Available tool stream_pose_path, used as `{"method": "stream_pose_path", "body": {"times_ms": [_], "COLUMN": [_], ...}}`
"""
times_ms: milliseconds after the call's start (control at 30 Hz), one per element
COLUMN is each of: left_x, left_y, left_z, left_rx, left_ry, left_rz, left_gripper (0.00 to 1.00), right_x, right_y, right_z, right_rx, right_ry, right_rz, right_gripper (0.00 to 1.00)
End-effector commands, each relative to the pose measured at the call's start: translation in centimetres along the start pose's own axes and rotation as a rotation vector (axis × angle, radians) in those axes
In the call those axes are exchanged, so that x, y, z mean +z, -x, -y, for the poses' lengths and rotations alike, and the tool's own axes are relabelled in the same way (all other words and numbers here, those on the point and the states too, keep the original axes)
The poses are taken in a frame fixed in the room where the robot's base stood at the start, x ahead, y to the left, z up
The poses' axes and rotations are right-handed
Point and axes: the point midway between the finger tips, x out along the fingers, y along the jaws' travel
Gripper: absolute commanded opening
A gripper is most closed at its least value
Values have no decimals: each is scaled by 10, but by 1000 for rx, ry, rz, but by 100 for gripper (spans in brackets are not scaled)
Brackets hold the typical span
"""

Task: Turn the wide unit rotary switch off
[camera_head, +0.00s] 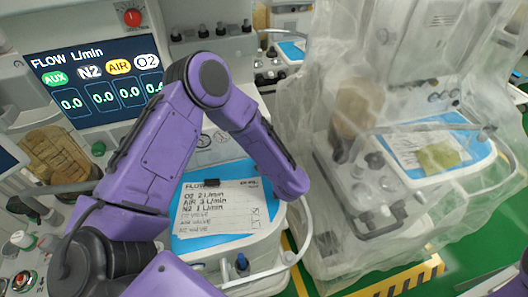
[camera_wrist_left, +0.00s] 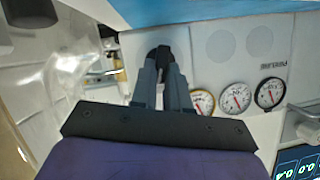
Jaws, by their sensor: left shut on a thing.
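In the left wrist view, my left gripper (camera_wrist_left: 163,72) has its two grey fingers close together around a small black knob (camera_wrist_left: 161,54) on the pale front panel (camera_wrist_left: 205,70). The knob looks like a rotary switch; its pointing direction is hard to read because the fingers cover part of it. Round gauges sit beside it in that view. In the head view, my purple left arm rises from the lower left, bends, and comes down in front of the near cart; its fingers and the knob are hidden there. My right gripper is not in view.
A flow screen (camera_head: 100,85) and a red knob (camera_head: 132,18) are on the near cart. A blue worktop (camera_head: 190,242) bears a handwritten flow note (camera_head: 215,212). A second cart under clear plastic (camera_head: 400,75) stands to the right. Yellow-black floor tape (camera_head: 400,283) lies in front.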

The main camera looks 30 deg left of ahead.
Motion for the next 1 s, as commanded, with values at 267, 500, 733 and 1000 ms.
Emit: {"method": "stream_pose_path", "body": {"times_ms": [267,500,733,1000], "left_x": [3,6,9,11], "left_y": [2,0,-1,-1], "left_z": [5,8,11,13], "left_rx": [104,190,264,325], "left_ry": [235,444,624,776], "left_rz": [5,7,7,8], "left_gripper": [0,0,0,0], "right_x": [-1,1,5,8], "right_y": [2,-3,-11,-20], "right_z": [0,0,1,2], "right_rx": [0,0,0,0], "right_ry": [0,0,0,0], "right_rz": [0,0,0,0], "right_gripper": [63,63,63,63]}}
